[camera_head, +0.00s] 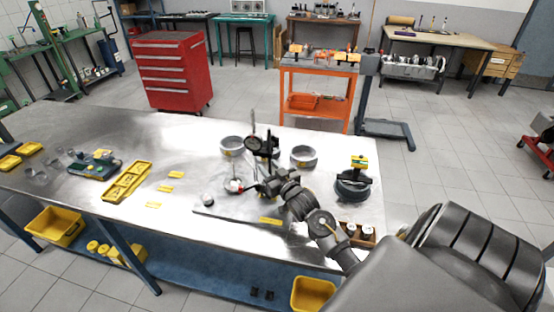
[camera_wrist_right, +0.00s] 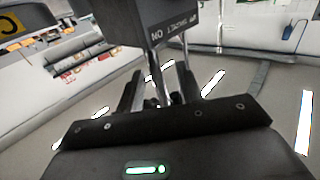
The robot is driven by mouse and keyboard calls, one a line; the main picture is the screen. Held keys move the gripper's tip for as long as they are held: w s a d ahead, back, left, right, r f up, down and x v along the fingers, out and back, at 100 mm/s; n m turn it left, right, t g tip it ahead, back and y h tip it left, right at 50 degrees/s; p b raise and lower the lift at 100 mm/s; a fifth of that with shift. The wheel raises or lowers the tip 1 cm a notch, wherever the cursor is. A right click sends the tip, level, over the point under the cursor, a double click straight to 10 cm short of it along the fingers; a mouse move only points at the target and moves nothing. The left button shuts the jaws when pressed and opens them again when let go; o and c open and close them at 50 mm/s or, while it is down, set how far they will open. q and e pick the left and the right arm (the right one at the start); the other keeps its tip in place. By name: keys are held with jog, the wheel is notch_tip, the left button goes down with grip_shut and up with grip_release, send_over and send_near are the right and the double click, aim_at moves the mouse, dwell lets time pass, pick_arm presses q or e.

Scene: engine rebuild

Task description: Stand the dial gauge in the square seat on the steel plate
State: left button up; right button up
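A dark dial gauge (camera_head: 262,146) with thin upright rods stands near the middle of the steel-topped table in the head view. My right gripper (camera_head: 267,188) reaches in from the lower right, just below the gauge. In the right wrist view, a large dark block with white lettering (camera_wrist_right: 185,28) fills the top, and thin metal rods run down from it between the fingers of the right gripper (camera_wrist_right: 160,92). The fingers appear closed around this part of the gauge. The square seat cannot be made out. My left gripper is out of view.
Two grey rings (camera_head: 232,146) (camera_head: 303,156) stand behind and beside the gauge. A dark round part with a yellow top (camera_head: 353,186) and a wooden block (camera_head: 361,235) are to the right. Yellow trays (camera_head: 127,181) lie left.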

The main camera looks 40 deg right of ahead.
jog(key=s+a+b, duration=0.1)
jog(key=s+b, duration=0.1)
jog(key=s, duration=0.7)
jog(key=shift+s+a+r, duration=0.15)
jog(key=shift+a, duration=0.15)
jog(key=shift+r, duration=0.1)
